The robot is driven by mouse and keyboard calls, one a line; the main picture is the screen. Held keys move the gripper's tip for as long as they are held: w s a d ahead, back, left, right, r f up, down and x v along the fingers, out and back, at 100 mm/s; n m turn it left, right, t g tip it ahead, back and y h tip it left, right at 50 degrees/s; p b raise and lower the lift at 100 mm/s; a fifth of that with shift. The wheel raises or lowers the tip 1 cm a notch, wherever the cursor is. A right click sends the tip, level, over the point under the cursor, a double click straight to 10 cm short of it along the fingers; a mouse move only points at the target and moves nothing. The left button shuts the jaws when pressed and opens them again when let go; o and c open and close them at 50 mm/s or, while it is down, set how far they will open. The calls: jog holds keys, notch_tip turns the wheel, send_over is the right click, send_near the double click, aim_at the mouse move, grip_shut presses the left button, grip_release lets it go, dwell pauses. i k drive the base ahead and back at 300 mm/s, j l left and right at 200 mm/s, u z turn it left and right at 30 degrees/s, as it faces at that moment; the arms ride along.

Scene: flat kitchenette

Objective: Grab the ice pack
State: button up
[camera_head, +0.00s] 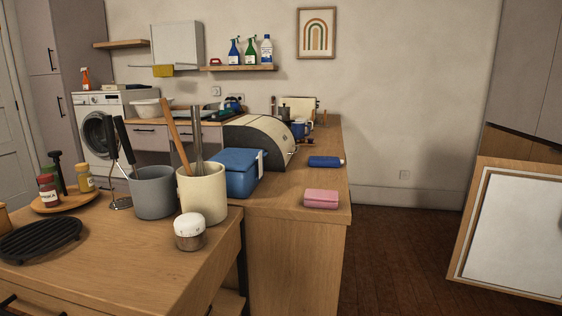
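A flat blue object (325,161), which looks like the ice pack, lies on the wooden counter (290,205) near its right edge. It is small in this view, so I cannot be sure what it is. A pink rounded box (321,198) lies nearer to me on the same counter, apart from it. My gripper is not in view.
A blue lidded box (238,173) and a bread bin (259,140) stand left of the blue object. Floor (400,260) is clear right of the counter; a white-panelled door (515,230) stands far right.

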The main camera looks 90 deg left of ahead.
aim_at(328, 162)
jog(key=u, duration=2.6)
jog(key=i+l+u, duration=0.15)
jog(key=l, duration=0.15)
jog(key=i+l+u, duration=0.3)
jog(key=l, duration=0.3)
jog(key=i+l+u, duration=0.1)
jog(key=l, duration=0.25)
